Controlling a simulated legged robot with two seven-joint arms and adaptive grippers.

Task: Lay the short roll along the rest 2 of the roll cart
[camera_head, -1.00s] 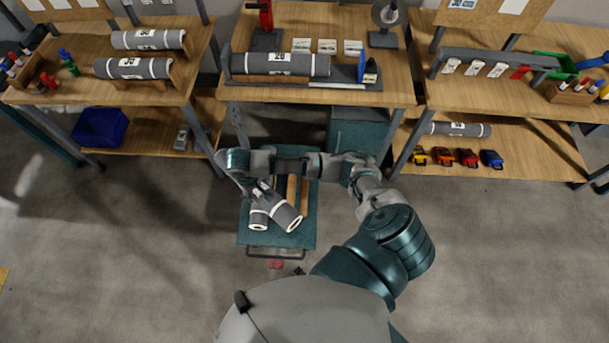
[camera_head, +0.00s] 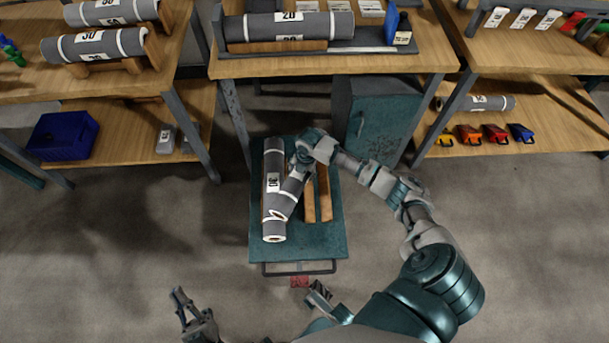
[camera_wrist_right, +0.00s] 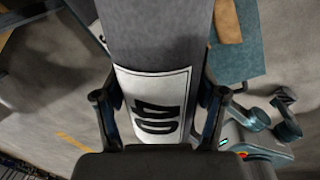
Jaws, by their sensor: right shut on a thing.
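The roll cart (camera_head: 330,243) stands in the middle with a teal top. A grey roll with white bands (camera_head: 273,228) lies along its left side. My right gripper (camera_head: 300,170) is shut on the short roll (camera_head: 289,194), which is tilted in the head view, its near end overlapping the other roll. Whether they touch is unclear. In the right wrist view, the short roll (camera_wrist_right: 160,40) runs between the fingers, with a white label. A wooden rest (camera_head: 316,196) with two bars on the cart's right is empty; its number is not readable. My left gripper (camera_head: 183,302) is open and empty, low at the left.
A bench (camera_head: 350,68) with a roll in a cradle (camera_head: 290,27) stands behind the cart. A teal cabinet (camera_head: 375,120) is behind its right side. Shelves stand left and right.

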